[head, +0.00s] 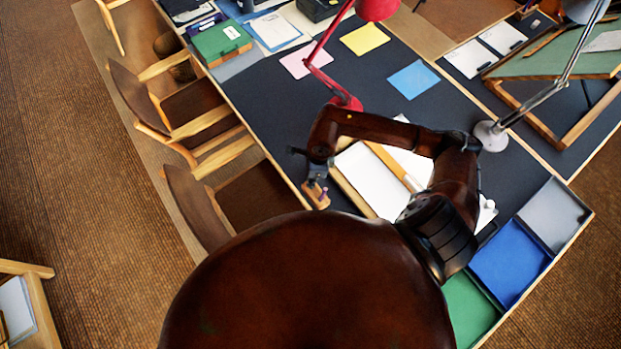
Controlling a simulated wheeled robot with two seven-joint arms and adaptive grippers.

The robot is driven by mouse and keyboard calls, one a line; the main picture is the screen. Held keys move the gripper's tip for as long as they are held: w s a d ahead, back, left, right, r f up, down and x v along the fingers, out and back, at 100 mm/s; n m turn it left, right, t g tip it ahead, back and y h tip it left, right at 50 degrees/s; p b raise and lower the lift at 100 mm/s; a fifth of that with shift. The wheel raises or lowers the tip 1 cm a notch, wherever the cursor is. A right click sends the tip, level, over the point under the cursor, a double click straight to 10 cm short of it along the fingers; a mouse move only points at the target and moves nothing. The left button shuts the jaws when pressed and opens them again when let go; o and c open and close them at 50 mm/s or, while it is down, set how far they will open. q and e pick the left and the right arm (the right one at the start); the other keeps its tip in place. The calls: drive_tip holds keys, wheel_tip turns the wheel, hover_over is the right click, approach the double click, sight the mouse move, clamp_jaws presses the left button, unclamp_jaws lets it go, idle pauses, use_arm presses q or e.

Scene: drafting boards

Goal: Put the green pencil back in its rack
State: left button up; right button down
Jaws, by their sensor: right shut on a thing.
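My right gripper (312,180) points down at the left edge of the dark desk. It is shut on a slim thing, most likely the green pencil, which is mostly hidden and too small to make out. A small wooden block, seemingly the pencil rack (319,201), sits just below the fingertips in the picture. A small purple thing stands in or on the rack. I cannot tell whether the held thing touches the rack. My left gripper is not in view.
White sheets (370,182) lie beside the gripper under my arm. A red lamp (348,103) and a grey lamp (490,136) stand on the desk. Grey, blue (511,259) and green trays line the right edge. Chairs (262,195) stand along the left.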

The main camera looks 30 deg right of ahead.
drive_tip(key=shift+f+b, duration=0.4)
drive_tip(key=shift+f, duration=0.05)
idle(0.5)
drive_tip(key=c, duration=2)
unclamp_jaws()
drive_tip(key=shift+o, duration=0.2)
wheel_tip(320, 180, up, 12)
drive_tip(key=d, duration=0.1)
drive_tip(key=shift+s+d, duration=0.2)
drive_tip(key=shift+s, duration=0.15)
drive_tip(key=shift+f, duration=0.15)
drive_tip(key=f, duration=0.4)
drive_tip(key=a+f, duration=0.1)
drive_tip(key=f, duration=0.6)
drive_tip(key=shift+w+a+f, duration=0.2)
drive_tip(key=shift+w+f, duration=0.15)
drive_tip(key=shift+f, duration=0.05)
drive_tip(key=shift+r+p, duration=0.3)
drive_tip(key=shift+f, duration=0.1)
